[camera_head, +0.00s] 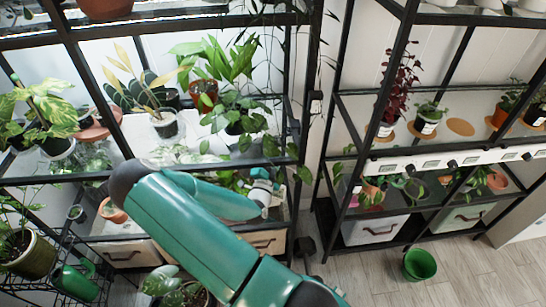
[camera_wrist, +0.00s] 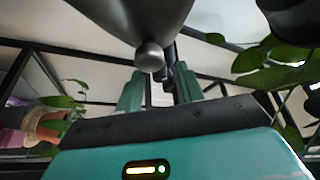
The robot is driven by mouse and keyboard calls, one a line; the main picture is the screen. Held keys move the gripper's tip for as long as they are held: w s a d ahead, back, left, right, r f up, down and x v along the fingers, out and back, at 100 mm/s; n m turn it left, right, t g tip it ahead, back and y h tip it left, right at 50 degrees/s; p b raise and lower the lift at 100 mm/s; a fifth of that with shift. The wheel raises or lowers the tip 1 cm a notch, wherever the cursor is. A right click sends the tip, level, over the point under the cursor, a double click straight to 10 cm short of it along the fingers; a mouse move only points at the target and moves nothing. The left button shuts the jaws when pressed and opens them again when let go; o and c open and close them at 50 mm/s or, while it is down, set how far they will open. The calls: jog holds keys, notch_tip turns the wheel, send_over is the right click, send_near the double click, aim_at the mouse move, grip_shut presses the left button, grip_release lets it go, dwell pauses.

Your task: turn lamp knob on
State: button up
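In the head view a white strip (camera_head: 430,163) with several small dark knobs runs along the front of the right rack; one dark knob (camera_head: 410,169) is near its middle-left. I cannot tell which one is the lamp knob. My gripper (camera_head: 265,190) is in front of the left rack's lower shelf, well left of the strip, and partly hidden by my teal arm. In the wrist view the two teal fingers of my gripper (camera_wrist: 160,88) stand apart with nothing clearly held between them. A grey rounded knob-like shape (camera_wrist: 150,56) hangs at the top centre; I cannot tell what it belongs to.
Potted plants fill both racks, with leaves close around my gripper. A black post (camera_head: 308,110) of the left rack stands between my gripper and the right rack. A green pot (camera_head: 420,264) is on the floor at right; the floor around it is clear.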

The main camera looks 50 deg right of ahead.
jog(key=shift+d, duration=0.1)
jog(key=shift+c, duration=0.2)
grip_shut()
jog(key=shift+r+m+g+y, duration=0.1)
jog(key=shift+m+g+y, duration=0.3)
jog(key=shift+m, duration=0.8)
jog(key=shift+r+m+g+y, duration=0.15)
jog(key=shift+m+g, duration=0.35)
jog(key=shift+m, duration=0.7)
jog(key=shift+o, duration=0.2)
grip_release()
jog(key=v, duration=1.4)
jog(key=shift+f, duration=0.1)
